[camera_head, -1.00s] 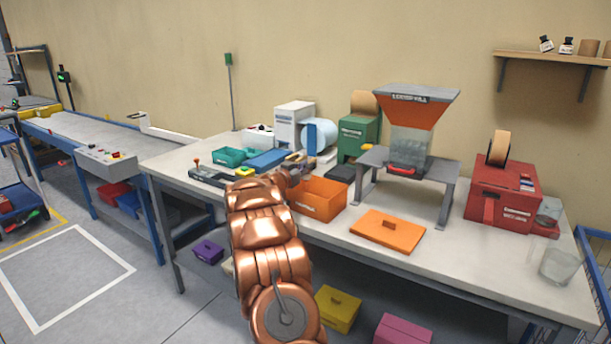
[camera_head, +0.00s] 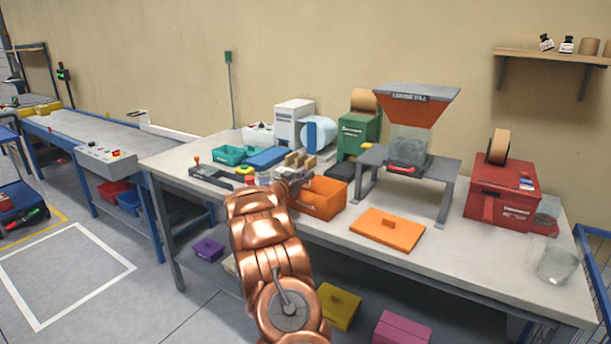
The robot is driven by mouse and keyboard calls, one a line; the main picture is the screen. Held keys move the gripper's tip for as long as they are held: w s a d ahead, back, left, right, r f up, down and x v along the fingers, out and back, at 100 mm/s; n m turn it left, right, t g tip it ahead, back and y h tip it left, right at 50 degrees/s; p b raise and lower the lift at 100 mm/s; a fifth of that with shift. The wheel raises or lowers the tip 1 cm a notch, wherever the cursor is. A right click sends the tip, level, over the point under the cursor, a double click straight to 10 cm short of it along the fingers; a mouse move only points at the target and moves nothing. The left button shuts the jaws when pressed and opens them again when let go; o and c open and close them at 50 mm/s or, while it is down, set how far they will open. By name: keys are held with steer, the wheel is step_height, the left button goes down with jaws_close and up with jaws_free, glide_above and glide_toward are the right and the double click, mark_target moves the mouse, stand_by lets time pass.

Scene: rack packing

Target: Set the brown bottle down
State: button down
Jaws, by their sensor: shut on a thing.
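My copper-coloured arm reaches up from the bottom of the head view, and my gripper (camera_head: 292,172) is at its far end, above the workbench by the left end of the orange open bin (camera_head: 322,204). The gripper is small and seen from behind, shut on the brown bottle. The bottle's outline cannot be made out clearly, and I cannot tell whether its base touches anything. Small tan pieces show just above the gripper.
The workbench (camera_head: 470,244) holds an orange lid (camera_head: 388,232) right of the bin, a hopper stand (camera_head: 425,165) behind it and a red tape machine (camera_head: 503,192). A teal tray (camera_head: 229,155) and a blue one stand left of the gripper. Bare bench lies in front of the red machine.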

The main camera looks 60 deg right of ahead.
steer(key=shift+f, duration=0.2)
steer(key=shift+f, duration=0.2)
steer(key=c, duration=1.1)
jaws_free()
steer(key=shift+f, duration=0.2)
steer(key=shift+o, duration=0.3)
steer(key=shift+f, duration=0.15)
steer(key=shift+s+f, duration=0.1)
steer(key=shift+a+r, duration=0.1)
steer(key=shift+r, duration=0.5)
steer(key=a+r+b, duration=0.1)
steer(key=a+b, duration=0.1)
steer(key=a, duration=0.9)
steer(key=shift+w+a, duration=0.25)
steer(key=shift+a, duration=0.15)
